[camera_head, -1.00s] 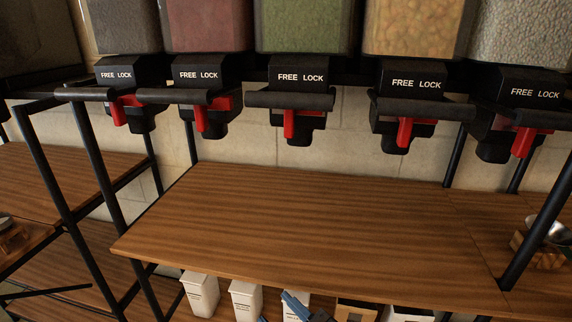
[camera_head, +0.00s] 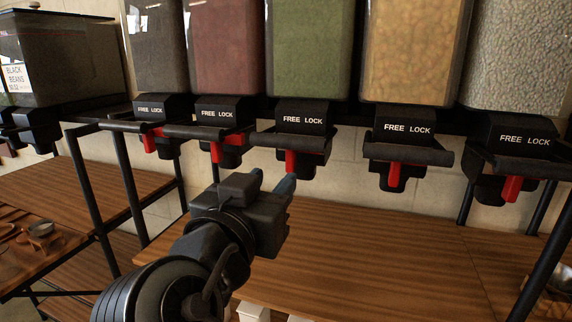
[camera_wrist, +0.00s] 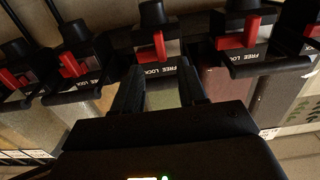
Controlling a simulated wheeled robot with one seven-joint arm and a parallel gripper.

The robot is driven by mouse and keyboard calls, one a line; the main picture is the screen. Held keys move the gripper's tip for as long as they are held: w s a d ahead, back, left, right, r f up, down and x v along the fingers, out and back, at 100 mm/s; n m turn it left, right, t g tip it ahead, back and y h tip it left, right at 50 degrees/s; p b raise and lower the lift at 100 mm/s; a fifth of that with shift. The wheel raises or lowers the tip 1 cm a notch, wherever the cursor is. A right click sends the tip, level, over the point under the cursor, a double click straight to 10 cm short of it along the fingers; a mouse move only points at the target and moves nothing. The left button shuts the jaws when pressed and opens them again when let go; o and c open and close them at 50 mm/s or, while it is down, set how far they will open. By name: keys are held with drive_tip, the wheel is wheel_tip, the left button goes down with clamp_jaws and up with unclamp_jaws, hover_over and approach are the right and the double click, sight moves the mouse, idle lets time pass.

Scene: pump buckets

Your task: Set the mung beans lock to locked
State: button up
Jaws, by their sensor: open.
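The bin of green beans (camera_head: 312,55), likely the mung beans, hangs in the middle of the row; no name label is readable on it. Its black dispenser (camera_head: 303,121) is marked FREE LOCK. A red lever (camera_head: 291,162) points down below it, nearer the FREE side. My gripper (camera_head: 272,183) is open and empty, raised just below and to the left of that lever, apart from it as far as I can tell. In the wrist view, the open fingers (camera_wrist: 163,92) point at this dispenser, with its red lever (camera_wrist: 152,47) beyond the fingertips.
Similar dispensers with red levers flank it, under a dark red bin (camera_head: 226,50) on the left and a yellowish bin (camera_head: 415,55) on the right. Black bars jut out in front of the levers. A wooden shelf (camera_head: 370,235) lies below, mostly clear.

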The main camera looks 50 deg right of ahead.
sight(289, 162)
drive_tip(key=p+x, duration=0.1)
drive_tip(key=x, duration=0.6)
drive_tip(key=shift+d+p, duration=0.2)
drive_tip(key=shift+p, duration=0.1)
drive_tip(key=shift+c, duration=0.2)
clamp_jaws()
